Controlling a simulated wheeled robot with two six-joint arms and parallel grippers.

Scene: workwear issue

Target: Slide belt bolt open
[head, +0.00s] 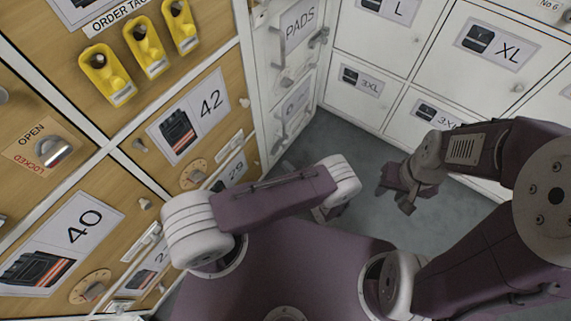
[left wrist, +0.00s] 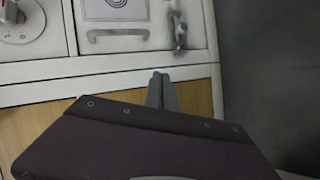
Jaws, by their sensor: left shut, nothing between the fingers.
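A small grey door with a coil picture on its label (head: 294,103) is under the PADS door. Its label and bar handle also show in the left wrist view (left wrist: 116,36), with a metal bolt (left wrist: 180,32) at the door's right side. My left gripper (left wrist: 160,78) is shut and empty, its tips below the bolt and a little left of it, apart from it. In the head view my left arm's wrist hides most of that gripper. My right gripper (head: 394,196) hangs over the floor at right, its fingers apart and empty.
Wooden lockers numbered 40 and 42 (head: 190,115), yellow holders (head: 107,74) and an OPEN/LOCKED lever (head: 52,150) are at left. A round dial (left wrist: 20,20) is left of the coil door. White size-labelled doors (head: 495,48) are at right. Grey floor (head: 350,150) is clear between.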

